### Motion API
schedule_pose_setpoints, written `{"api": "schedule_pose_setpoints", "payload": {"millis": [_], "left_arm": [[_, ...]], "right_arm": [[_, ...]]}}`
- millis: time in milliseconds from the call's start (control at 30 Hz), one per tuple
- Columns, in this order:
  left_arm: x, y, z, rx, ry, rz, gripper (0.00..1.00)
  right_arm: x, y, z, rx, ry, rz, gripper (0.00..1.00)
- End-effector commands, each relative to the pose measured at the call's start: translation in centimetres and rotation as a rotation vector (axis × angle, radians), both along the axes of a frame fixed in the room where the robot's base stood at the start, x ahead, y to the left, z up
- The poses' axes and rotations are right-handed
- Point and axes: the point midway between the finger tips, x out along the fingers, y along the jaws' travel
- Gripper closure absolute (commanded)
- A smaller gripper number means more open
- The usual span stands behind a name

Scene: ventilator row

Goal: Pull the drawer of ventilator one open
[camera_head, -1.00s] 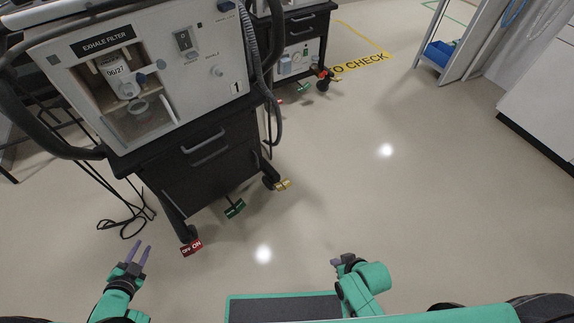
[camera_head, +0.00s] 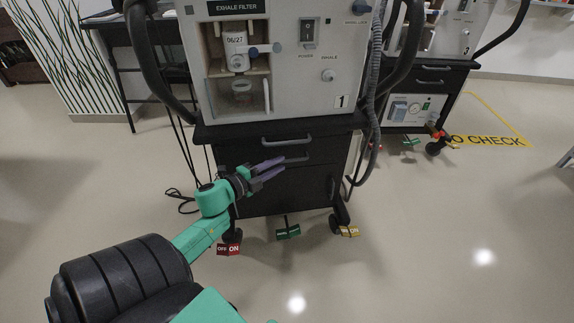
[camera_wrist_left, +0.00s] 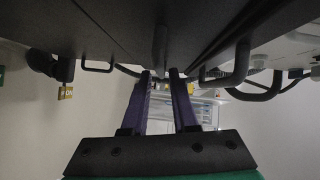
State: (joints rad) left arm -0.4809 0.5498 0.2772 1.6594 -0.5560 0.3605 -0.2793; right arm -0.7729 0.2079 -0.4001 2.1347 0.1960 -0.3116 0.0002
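Ventilator one (camera_head: 285,85) stands upright in the middle of the head view, marked with a 1. Under its body is a black cabinet (camera_head: 268,192) with a drawer front that looks shut. An upper bar handle (camera_head: 287,141) shows clear on the front. A lower bar handle (camera_head: 297,160) shows near the tips of my left gripper (camera_head: 282,167). The left gripper's purple fingers are apart and point at the cabinet front. In the left wrist view the fingers (camera_wrist_left: 160,75) have a gap between them, with nothing clearly held. Contact with a handle cannot be told. My right gripper is out of view.
Red (camera_head: 228,249), green (camera_head: 288,231) and yellow (camera_head: 348,231) tags sit at the foot of the cart. A dark hose (camera_head: 372,130) hangs at its right side. A second ventilator (camera_head: 445,40) stands behind right. The floor in front is clear.

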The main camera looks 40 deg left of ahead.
Motion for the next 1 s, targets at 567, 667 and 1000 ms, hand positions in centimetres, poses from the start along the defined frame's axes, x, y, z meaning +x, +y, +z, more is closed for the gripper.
{"api": "schedule_pose_setpoints", "payload": {"millis": [567,667,1000], "left_arm": [[3.7,-0.5,-0.4,-0.001,0.001,0.001,1.0],[3.7,-0.5,-0.4,-0.001,0.001,0.001,1.0],[3.7,-0.5,-0.4,-0.002,0.001,0.001,1.0]], "right_arm": [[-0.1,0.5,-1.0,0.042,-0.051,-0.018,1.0],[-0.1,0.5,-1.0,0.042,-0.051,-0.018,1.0],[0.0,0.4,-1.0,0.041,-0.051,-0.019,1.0]]}}
